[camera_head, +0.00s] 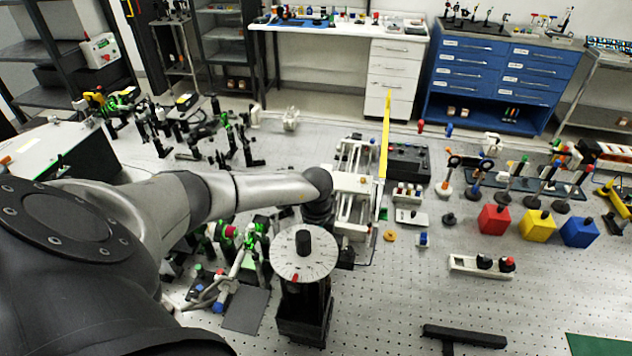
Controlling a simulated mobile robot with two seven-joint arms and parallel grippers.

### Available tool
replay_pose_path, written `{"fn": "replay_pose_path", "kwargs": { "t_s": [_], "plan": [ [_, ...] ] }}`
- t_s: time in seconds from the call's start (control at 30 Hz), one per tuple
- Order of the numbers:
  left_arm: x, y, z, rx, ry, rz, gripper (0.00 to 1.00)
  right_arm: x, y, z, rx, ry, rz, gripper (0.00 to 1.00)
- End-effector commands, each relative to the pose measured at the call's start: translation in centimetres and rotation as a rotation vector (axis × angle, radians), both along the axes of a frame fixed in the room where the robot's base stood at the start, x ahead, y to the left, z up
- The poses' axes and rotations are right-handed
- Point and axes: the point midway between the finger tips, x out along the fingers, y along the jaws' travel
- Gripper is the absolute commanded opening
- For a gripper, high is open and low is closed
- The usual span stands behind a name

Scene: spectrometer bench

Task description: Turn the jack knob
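A round white dial (305,255) with graduation marks and a red mark sits on a black post (304,311), right of my arm. A black knob (303,241) stands up from its middle; I cannot tell whether this is the jack knob, and no other jack knob is clearly seen. My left arm reaches in from the left, and its wrist ends just behind the dial. My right gripper is not in view.
Red (494,219), yellow (536,223) and blue (579,232) blocks stand at the right. Several green-black optic mounts crowd the left. The front-middle bench is mostly clear.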

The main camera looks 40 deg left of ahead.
Motion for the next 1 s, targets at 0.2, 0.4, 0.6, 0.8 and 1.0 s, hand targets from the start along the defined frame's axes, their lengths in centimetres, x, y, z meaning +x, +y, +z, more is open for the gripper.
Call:
{"fn": "replay_pose_path", "kwargs": {
  "t_s": [0.2, 0.4, 0.6, 0.8, 1.0],
  "plan": [
    [-0.04, -0.03, -0.56, 0.000, 0.001, -0.002, 0.62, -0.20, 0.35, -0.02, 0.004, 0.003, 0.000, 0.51],
    [-0.04, -0.02, -0.54, 0.001, 0.000, -0.002, 0.59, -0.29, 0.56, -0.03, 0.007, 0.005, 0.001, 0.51],
    [-0.03, -0.01, -0.52, 0.001, 0.000, -0.001, 0.37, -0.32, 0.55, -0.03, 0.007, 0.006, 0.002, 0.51],
    [-0.03, -0.01, -0.50, 0.000, 0.001, -0.001, 0.14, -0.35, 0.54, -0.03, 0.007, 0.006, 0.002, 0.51],
    [-0.04, -0.01, -0.50, 0.000, 0.001, -0.001, 0.00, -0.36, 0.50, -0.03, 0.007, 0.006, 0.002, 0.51]
  ]
}}
